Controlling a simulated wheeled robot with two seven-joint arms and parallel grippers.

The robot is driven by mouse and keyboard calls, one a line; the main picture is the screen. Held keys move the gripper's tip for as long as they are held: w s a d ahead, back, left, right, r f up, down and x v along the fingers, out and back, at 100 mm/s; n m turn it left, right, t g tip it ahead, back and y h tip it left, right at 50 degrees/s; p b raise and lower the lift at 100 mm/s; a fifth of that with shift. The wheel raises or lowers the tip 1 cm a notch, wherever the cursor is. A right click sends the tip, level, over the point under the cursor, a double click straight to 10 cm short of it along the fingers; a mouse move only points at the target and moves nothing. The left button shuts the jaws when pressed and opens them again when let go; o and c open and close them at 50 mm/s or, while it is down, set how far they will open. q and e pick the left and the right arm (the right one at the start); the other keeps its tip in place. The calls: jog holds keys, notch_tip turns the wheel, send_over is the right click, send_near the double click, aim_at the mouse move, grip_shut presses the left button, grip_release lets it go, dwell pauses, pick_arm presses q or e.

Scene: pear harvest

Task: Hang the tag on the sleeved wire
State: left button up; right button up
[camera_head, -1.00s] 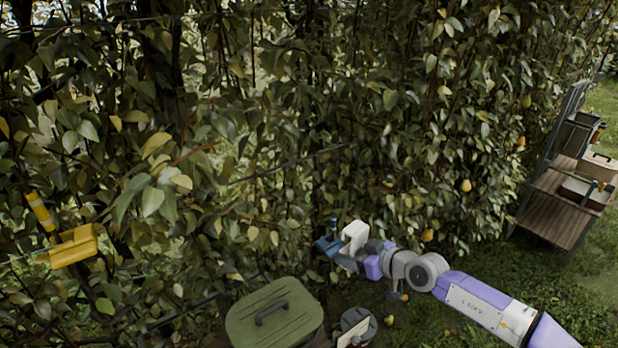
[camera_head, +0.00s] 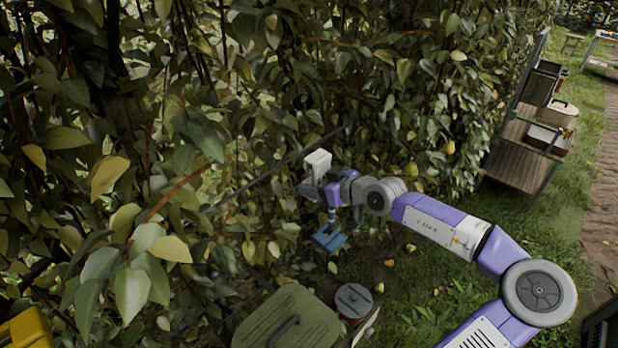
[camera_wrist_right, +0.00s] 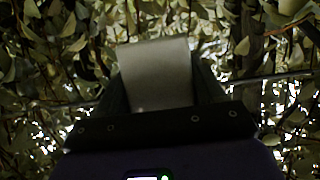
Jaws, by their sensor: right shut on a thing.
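My right gripper (camera_head: 318,184) is shut on a pale, block-shaped piece, taken as the tag (camera_head: 318,162), which stands up from the jaws in front of the hedge. In the right wrist view the tag (camera_wrist_right: 157,75) is a plain pale rectangle between the dark fingers of the right gripper (camera_wrist_right: 160,98). A wire (camera_wrist_right: 283,76) also crosses behind the tag in the wrist view. I cannot make out a sleeve, or whether tag and wire touch. My left gripper is not in view.
A blue fitting (camera_head: 330,238) hangs below the right gripper. A yellow one (camera_head: 28,328) is at the lower left. A green lidded bin (camera_head: 262,326) stands in front. A wooden cart (camera_head: 522,155) is at the right. Dense leaves surround the wire; grass lies open at the right.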

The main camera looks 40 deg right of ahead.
jog(key=shift+w, duration=0.1)
jog(key=shift+w+a, duration=0.1)
jog(key=shift+w, duration=0.2)
jog(key=x, duration=0.8)
jog(key=shift+w+b, duration=0.2)
jog(key=shift+b, duration=0.25)
jog(key=shift+r, duration=0.1)
jog(key=o, duration=1.1)
jog(key=shift+o, duration=0.2)
